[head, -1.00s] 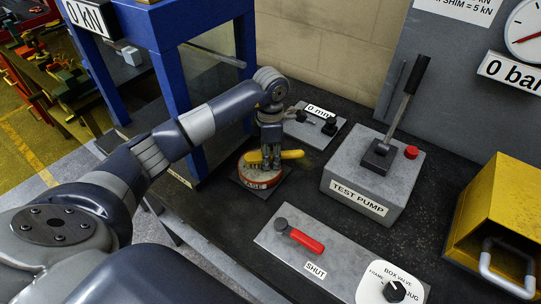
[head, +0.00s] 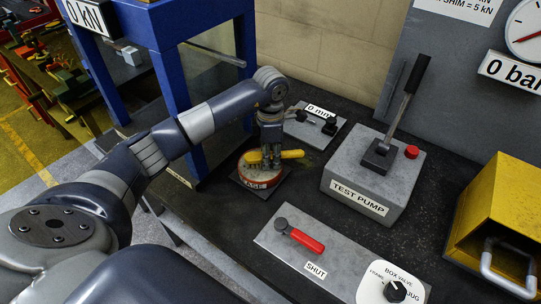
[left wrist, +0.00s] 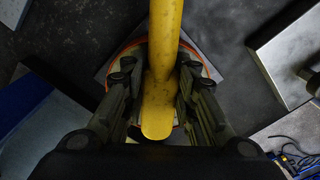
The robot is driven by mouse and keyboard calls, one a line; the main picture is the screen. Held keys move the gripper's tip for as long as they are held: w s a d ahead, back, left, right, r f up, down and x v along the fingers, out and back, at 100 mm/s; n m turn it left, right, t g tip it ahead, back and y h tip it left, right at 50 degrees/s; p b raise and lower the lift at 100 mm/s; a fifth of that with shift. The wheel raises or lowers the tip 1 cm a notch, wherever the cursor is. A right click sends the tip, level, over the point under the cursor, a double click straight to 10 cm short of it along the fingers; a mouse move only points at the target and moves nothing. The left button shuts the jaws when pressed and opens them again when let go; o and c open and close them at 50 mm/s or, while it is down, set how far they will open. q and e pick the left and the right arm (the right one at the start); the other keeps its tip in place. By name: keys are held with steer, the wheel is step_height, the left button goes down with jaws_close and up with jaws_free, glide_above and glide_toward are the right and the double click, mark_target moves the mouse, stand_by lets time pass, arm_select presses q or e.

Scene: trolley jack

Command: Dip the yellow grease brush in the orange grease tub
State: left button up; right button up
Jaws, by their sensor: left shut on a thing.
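The yellow grease brush (head: 290,154) lies roughly level at the orange grease tub (head: 261,181), which stands on a dark square plate on the bench. My left gripper (head: 270,153) points down over the tub and is shut on the brush. In the left wrist view the yellow brush (left wrist: 165,50) runs between the two fingers (left wrist: 158,92), with the tub's orange rim (left wrist: 207,62) behind it. The fingers and handle hide much of the tub's inside, so I cannot tell whether the bristles touch the grease. My right gripper is not in view.
The grey test pump (head: 362,177) with its tall lever stands right of the tub. A plate with a red-handled valve (head: 305,240) lies in front. The blue press frame (head: 174,90) rises close on the left. A yellow box (head: 500,215) stands far right.

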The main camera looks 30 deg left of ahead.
mark_target(271, 154)
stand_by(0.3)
arm_select(q)
step_height(271, 154, up, 2)
steer(key=shift+p, duration=0.65)
steer(key=shift+r+p, duration=1.35)
steer(key=shift+r, duration=1.2)
